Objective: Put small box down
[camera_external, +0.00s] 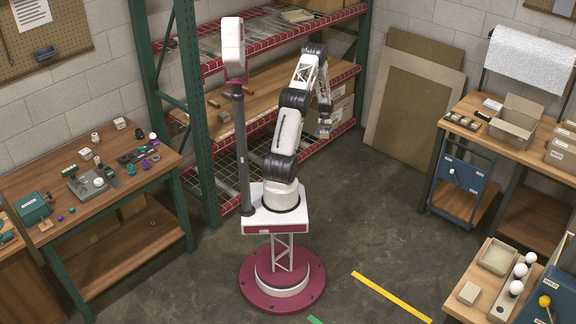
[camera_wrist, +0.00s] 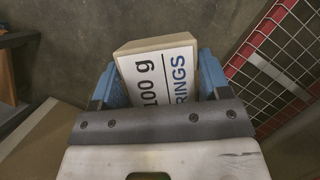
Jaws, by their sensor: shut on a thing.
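The small box (camera_wrist: 158,72) shows in the wrist view, a pale carton whose white label reads "100 g" and "RINGS". My gripper (camera_wrist: 162,78) is shut on it, with one blue finger on each side. In the external view my gripper (camera_external: 324,122) hangs at the end of the bent arm, by the right end of the red and green shelf rack. The box is too small there to make out clearly. Below the box in the wrist view is grey floor, with no surface seen touching it.
The rack (camera_external: 345,72) stands behind the arm, with red wire shelves and boxes. Brown panels (camera_external: 415,100) lean on the wall. A workbench (camera_external: 100,200) with lamp parts is at left. A packing table (camera_external: 500,125) with an open carton (camera_external: 515,122) is at right. Open floor lies between.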

